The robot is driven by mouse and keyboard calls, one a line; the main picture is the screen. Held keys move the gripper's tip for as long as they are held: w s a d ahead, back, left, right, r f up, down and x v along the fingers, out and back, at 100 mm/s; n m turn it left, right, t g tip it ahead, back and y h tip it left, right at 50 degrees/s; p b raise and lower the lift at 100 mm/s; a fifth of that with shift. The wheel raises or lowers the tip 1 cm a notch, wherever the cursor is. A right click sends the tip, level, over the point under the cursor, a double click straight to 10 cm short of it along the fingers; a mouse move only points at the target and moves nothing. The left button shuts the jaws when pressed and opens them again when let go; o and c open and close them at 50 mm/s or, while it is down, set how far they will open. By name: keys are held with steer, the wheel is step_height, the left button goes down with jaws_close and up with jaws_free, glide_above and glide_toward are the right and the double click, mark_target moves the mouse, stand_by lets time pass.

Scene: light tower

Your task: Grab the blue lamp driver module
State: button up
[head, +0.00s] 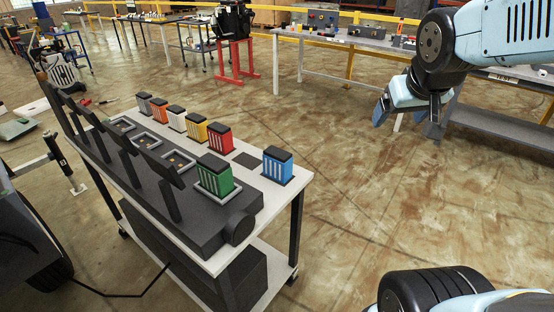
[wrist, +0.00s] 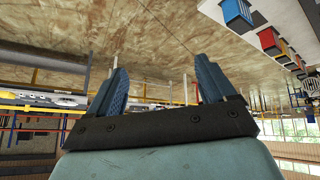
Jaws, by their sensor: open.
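The blue lamp driver module (head: 277,166) stands upright at the right end of the white-topped cart (head: 313,176), with a black top and white stripes on its side. It also shows at the top right of the wrist view (wrist: 237,14). My gripper (head: 408,112) is up to the right of the cart, well apart from the module, over open floor. In the wrist view its two blue fingers (wrist: 160,80) are spread with nothing between them.
A green module (head: 214,175) sits in a dark housing on the cart, left of the blue one. Red (head: 219,138), yellow (head: 194,128), white, orange and grey modules stand in a row behind. Dark upright posts line the cart's left side. The floor right of the cart is clear.

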mark_target(277, 155)
steer(key=w+f, duration=0.1)
steer(key=w, duration=0.2)
steer(key=w+f+n+t, duration=0.1)
steer(key=w+f, duration=0.1)
steer(key=w, duration=0.2)
steer(key=w+f+n+t, duration=0.1)
steer(key=w, duration=0.3)
steer(key=shift+w+d+f, duration=0.15)
steer(key=shift+d, duration=0.2)
steer(key=w+a+f+n+t+y, duration=0.1)
steer(key=w+a+f+n+y, duration=0.45)
steer(key=w+a+f, duration=0.4)
steer(key=w+a+f+y, duration=0.1)
steer(key=a+f+y, duration=0.1)
steer(key=a+f, duration=0.1)
steer(key=w+a+f+n+g+y, duration=0.1)
steer(key=a+f+y, duration=0.1)
steer(key=a+f, duration=0.2)
steer(key=w+a+f+n+y, duration=0.1)
steer(key=a+f+y, duration=0.1)
steer(key=a+f, duration=0.2)
step_height(277, 155, down, 2)
steer(key=shift+a+f+g, duration=0.1)
steer(key=shift+f+g, duration=0.1)
steer(key=shift+g, duration=0.2)
steer(key=shift+x, duration=2.7)
steer(key=shift+s+a+r, duration=0.1)
steer(key=c, duration=1.5)
